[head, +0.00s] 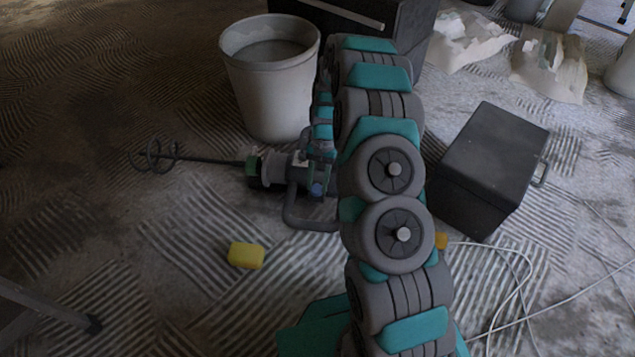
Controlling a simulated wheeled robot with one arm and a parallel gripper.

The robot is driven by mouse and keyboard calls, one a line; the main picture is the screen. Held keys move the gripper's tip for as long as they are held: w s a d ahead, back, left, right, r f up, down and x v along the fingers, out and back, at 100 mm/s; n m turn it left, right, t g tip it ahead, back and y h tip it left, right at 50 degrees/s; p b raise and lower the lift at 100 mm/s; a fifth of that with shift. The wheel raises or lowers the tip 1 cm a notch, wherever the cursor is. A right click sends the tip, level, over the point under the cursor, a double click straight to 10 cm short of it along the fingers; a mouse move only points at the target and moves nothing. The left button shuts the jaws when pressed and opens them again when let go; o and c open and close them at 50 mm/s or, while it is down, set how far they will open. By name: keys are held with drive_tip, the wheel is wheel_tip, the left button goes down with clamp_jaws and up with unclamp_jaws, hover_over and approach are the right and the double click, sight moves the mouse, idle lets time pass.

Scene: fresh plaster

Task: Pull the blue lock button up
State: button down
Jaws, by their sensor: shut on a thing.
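A paddle mixer (285,171) lies on the floor left of my arm, with its grey body, green collar and dark spiral whisk pointing left. A small blue part, which looks like the lock button (317,189), shows on the body near the bent grey handle. My gripper (314,168) comes down onto the mixer from above, at the blue button. It is shut on the button, though the fingertips are small and dark and their contact is hard to make out. My arm hides the mixer's right end.
A grey bucket (270,90) stands just behind the mixer. A dark box (490,165) stands right of my arm, with pale cables (515,262) in front. A yellow sponge (246,255) lies at front left. Floor left of the whisk is clear.

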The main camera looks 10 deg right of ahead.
wheel_tip(320, 180, up, 2)
drive_tip(key=shift+r+p, duration=0.15)
drive_tip(key=shift+p, duration=0.55)
drive_tip(key=shift+c, duration=2)
unclamp_jaws()
drive_tip(key=v, duration=0.7)
drive_tip(key=shift+r+p, duration=0.2)
drive_tip(key=shift+p, duration=0.15)
drive_tip(key=shift+w+d, duration=0.1)
